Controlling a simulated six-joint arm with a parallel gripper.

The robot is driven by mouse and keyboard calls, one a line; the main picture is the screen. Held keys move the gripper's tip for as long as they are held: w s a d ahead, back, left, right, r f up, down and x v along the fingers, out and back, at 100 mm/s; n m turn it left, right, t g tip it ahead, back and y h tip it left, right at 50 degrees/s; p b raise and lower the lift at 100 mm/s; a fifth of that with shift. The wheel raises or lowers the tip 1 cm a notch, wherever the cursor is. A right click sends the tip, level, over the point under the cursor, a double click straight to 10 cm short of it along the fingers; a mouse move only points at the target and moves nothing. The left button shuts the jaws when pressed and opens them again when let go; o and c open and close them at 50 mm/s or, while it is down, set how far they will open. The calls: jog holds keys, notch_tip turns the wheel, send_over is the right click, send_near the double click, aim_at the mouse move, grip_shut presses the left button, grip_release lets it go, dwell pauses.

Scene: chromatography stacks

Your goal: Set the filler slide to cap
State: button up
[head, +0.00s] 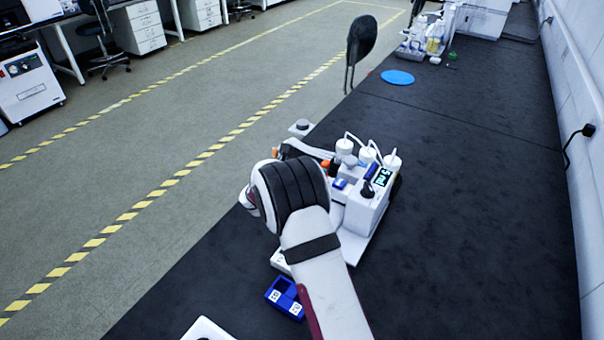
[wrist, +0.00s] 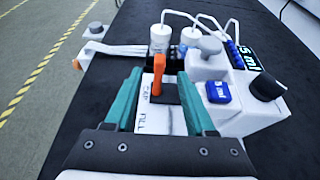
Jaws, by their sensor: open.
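The filler is a white device (wrist: 215,68) with bottles and tubes, also in the head view (head: 365,205). Its slide has an upright orange handle (wrist: 158,75), standing beside the CAP lettering; the FILL lettering is nearer the wrist camera. The handle's base is partly hard to make out. My gripper (wrist: 160,78) is open, with one teal finger on each side of the orange handle and visible gaps beside it. In the head view my arm hides the fingers and most of the slide.
A blue button (wrist: 217,92) and a black knob (wrist: 267,85) are right of my fingers. A blue disc (head: 398,77) lies farther back. The bench to the right is clear.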

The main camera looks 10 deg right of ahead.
jog(key=v, duration=0.6)
jog(key=s+d+r+m+g, duration=0.3)
jog(key=s+m, duration=0.3)
jog(key=s, duration=0.1)
jog(key=s+d+r+m+g, duration=0.3)
jog(key=s+d+m, duration=0.1)
jog(key=s+m, duration=0.15)
jog(key=s+a+r+m+g+y, duration=0.15)
jog(key=s+m+g+y, duration=0.25)
jog(key=s+m, duration=1.05)
jog(key=s+a+f+m+y, duration=0.1)
jog(key=s+a+m+y, duration=0.5)
jog(key=s+a, duration=0.6)
jog(key=s+y, duration=0.1)
jog(key=s, duration=0.2)
jog(key=shift+s+a+m, duration=0.3)
jog(key=shift+a, duration=0.1)
